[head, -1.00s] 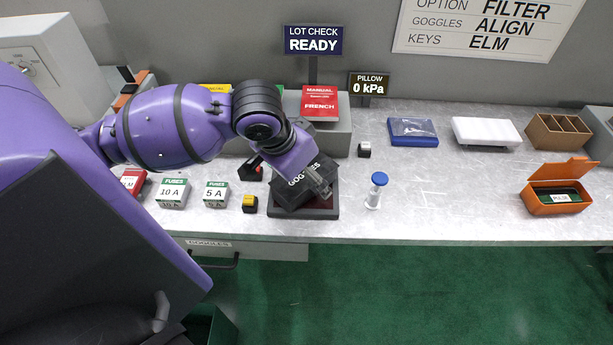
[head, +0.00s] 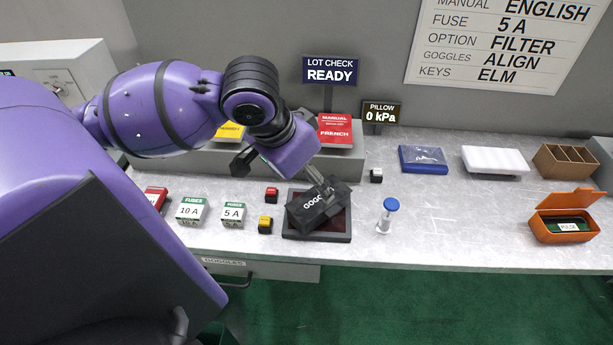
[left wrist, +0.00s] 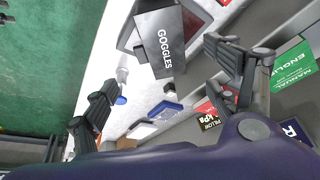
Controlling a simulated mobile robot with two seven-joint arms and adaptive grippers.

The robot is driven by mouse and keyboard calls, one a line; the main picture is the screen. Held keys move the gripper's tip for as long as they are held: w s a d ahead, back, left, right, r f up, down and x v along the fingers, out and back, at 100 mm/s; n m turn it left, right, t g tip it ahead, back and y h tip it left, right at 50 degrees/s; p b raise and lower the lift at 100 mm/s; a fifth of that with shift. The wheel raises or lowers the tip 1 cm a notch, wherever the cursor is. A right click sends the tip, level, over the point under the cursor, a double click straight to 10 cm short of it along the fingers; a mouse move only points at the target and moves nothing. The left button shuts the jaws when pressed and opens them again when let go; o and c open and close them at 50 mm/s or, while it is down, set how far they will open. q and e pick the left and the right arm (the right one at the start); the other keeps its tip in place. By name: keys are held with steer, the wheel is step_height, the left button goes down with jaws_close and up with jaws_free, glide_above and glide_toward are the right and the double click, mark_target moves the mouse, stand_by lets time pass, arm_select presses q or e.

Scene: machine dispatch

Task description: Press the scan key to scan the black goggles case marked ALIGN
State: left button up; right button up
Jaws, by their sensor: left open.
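The black goggles case (head: 312,212) lies askew on a dark red-centred pad with a black frame (head: 335,234). Its GOGGLES lettering shows, partly covered in the head view; I cannot read ALIGN on it. The case (left wrist: 158,42) also shows in the left wrist view. My left gripper (head: 324,187) is over the case's back edge, and its spread fingers (left wrist: 168,95) hold nothing. A red-topped key (head: 271,195) and a yellow-topped key (head: 265,225) stand left of the pad, and a white-topped one (head: 376,175) behind right. I cannot read which is the scan key. My right gripper is out of view.
A blue-topped stamp-like post (head: 387,215) stands right of the pad. Fuse boxes (head: 191,211) stand left. Manuals (head: 335,131) rest on a raised ledge behind. An open orange box (head: 563,228) is far right. The sign reads LOT CHECK READY (head: 330,71).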

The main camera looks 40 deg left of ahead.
arm_select(q)
jaws_close()
stand_by(0.3)
stand_by(1.2)
